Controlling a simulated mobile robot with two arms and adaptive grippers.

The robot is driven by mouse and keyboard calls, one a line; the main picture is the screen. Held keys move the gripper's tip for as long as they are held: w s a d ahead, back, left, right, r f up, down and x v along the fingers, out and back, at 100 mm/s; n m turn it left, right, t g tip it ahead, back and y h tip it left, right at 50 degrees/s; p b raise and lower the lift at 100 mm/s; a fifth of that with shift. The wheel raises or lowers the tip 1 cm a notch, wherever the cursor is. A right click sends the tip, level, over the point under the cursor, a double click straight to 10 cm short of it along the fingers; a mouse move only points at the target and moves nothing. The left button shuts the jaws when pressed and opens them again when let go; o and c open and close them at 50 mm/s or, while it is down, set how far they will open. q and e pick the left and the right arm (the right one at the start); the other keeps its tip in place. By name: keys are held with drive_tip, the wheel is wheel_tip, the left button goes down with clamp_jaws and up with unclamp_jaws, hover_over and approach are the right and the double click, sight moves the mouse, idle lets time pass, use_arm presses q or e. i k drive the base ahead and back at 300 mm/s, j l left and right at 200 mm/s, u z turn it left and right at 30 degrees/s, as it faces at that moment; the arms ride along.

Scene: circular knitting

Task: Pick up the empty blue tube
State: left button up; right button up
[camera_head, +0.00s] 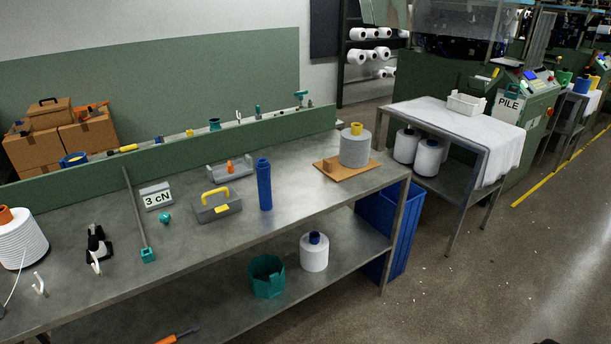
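An empty-looking blue tube (264,187) stands upright on the grey metal workbench (235,232), near its front edge and right of the middle. Nothing is wound on its outside, and its full height is visible. Neither my left nor my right gripper can be made out in the head view, and nothing is touching the tube.
A grey toolbox (217,207) stands left of the tube, with a grey holder (231,171) behind it. A grey yarn cone (355,149) sits on a wooden board (345,171) to the right. A blue bin (400,235) stands by the bench's right end.

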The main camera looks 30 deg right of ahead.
sight(262, 167)
drive_tip(key=z, duration=0.75)
